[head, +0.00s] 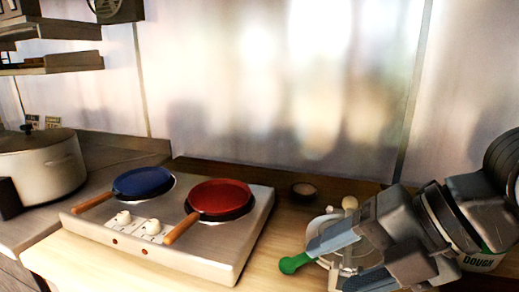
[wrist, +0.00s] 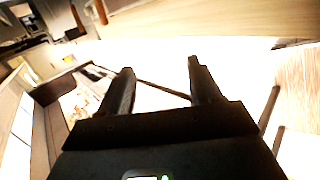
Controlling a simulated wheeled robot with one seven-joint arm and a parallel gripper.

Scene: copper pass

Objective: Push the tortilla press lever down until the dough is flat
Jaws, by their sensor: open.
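The tortilla press (head: 325,227) stands on the wooden counter at the right of the head view, a round pale metal plate partly hidden behind my gripper. Its lever ends in a green handle (head: 293,263) that points left and lies low, near the counter. My gripper (head: 328,262) is open and empty, its fingers in front of the press and just right of the green handle. Whether a finger touches the press or lever I cannot tell. The dough is not visible. The wrist view shows the two dark fingers apart (wrist: 160,75), with no clear view of the press.
A two-burner hob (head: 120,238) with a blue pan (head: 142,182) and a red pan (head: 220,196) stands left of the press. A small brown bowl (head: 304,190) is behind. A tub marked DOUGH (head: 484,263) stands right, behind my arm. A large pot (head: 45,170) is far left.

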